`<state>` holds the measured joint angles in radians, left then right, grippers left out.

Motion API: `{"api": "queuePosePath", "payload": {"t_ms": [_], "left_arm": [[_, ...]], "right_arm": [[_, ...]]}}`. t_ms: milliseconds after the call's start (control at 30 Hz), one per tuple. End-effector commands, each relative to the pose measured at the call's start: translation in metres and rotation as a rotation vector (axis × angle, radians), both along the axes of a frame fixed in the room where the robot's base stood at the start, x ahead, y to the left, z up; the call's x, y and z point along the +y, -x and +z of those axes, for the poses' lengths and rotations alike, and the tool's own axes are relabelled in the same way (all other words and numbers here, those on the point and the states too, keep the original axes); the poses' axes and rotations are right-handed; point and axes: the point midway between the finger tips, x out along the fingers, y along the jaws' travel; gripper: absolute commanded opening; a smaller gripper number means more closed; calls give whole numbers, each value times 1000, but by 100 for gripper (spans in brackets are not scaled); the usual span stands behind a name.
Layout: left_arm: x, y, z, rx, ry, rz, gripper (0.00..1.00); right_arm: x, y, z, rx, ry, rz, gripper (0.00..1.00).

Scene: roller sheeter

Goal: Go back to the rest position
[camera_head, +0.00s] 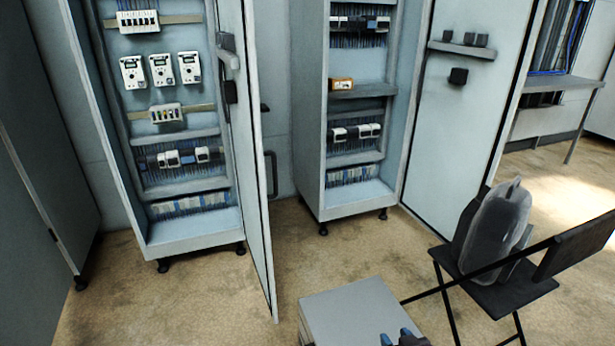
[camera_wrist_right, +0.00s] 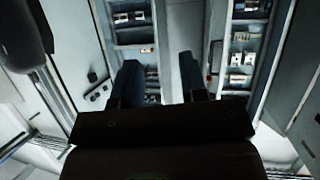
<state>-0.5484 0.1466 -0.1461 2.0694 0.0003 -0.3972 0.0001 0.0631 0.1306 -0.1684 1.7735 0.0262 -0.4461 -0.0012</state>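My right gripper (camera_head: 397,337) shows only by its bluish fingertips at the bottom edge of the head view, in front of a pale grey box. In the right wrist view its two dark fingers (camera_wrist_right: 160,78) stand apart with nothing between them, so it is open and empty. Beyond the fingers the wrist view shows cabinet shelves with devices, some distance away. My left gripper is in neither view.
Two open electrical cabinets, the left (camera_head: 190,236) and the middle one (camera_head: 312,120), stand against the wall. The pale grey box (camera_head: 345,305) stands in front. A folding chair (camera_head: 510,295) with a grey backpack (camera_head: 492,225) is at the right. Floor between cabinets and box is clear.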

Motion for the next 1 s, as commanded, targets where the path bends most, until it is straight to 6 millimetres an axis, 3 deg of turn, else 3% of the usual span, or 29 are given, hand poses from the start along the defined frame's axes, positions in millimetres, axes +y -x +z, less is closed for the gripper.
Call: {"api": "queuePosePath", "payload": {"t_ms": [100,300,433,600,800,1000], "left_arm": [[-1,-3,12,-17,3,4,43],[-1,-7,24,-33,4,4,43],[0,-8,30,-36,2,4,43],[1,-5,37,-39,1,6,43],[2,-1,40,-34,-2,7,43],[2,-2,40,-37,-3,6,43]], "right_arm": [[-18,40,20,-31,-2,-30,39],[-43,109,34,-21,8,-78,39],[-58,155,31,30,17,-111,39],[-73,211,11,128,30,-146,39],[-79,243,-1,187,36,-166,39],[-80,246,-4,194,37,-167,39]]}}
